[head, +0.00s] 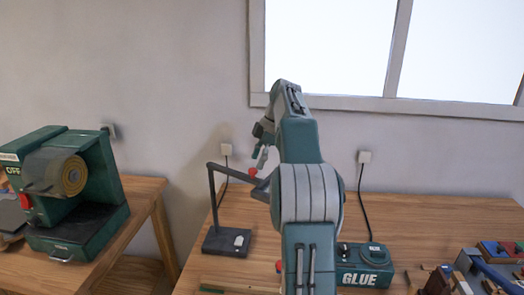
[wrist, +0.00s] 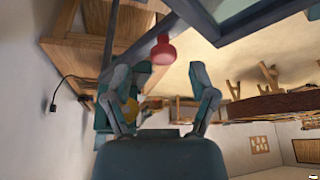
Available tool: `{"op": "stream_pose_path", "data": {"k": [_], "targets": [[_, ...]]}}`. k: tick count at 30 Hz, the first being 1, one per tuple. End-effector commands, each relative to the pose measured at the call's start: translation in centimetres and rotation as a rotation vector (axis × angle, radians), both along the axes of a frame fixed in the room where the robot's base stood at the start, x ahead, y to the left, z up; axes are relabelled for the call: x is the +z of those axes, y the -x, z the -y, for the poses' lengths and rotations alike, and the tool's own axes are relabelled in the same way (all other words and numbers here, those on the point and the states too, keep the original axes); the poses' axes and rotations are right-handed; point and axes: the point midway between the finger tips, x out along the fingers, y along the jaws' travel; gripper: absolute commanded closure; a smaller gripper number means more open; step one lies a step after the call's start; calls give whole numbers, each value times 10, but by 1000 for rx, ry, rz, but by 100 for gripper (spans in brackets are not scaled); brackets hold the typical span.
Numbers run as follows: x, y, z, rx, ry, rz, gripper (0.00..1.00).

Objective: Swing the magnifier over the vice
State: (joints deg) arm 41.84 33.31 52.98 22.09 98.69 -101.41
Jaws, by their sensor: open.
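The magnifier stand (head: 210,199) is a dark grey post and arm on a square base on the bench; its far end is partly hidden behind my arm. A red knob (head: 252,171) shows by its arm. In the wrist view the red knob (wrist: 163,50) hangs from a dark bar, just beyond and between my fingertips. My gripper (head: 260,155) is open above the knob, its fingers apart in the wrist view (wrist: 165,78), holding nothing. I cannot tell whether they touch the knob. A blue metal thing (head: 490,270) at the lower right may be the vice; it is cut off by the frame.
A green GLUE box (head: 365,265) stands on the wooden bench (head: 430,215), right of my arm. A green machine marked OFF (head: 75,225) stands on a separate table at the left. Blocks and small tools crowd the right front. The bench's back right is clear.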

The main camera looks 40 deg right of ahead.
Motion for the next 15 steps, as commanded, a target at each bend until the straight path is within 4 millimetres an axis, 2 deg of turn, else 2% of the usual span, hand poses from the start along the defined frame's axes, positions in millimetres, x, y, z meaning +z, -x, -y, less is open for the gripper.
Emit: {"op": "stream_pose_path", "data": {"k": [6,15], "targets": [[25,4,12,-1,0,0,26],[42,7,19,-1,-1,-1,26]]}}
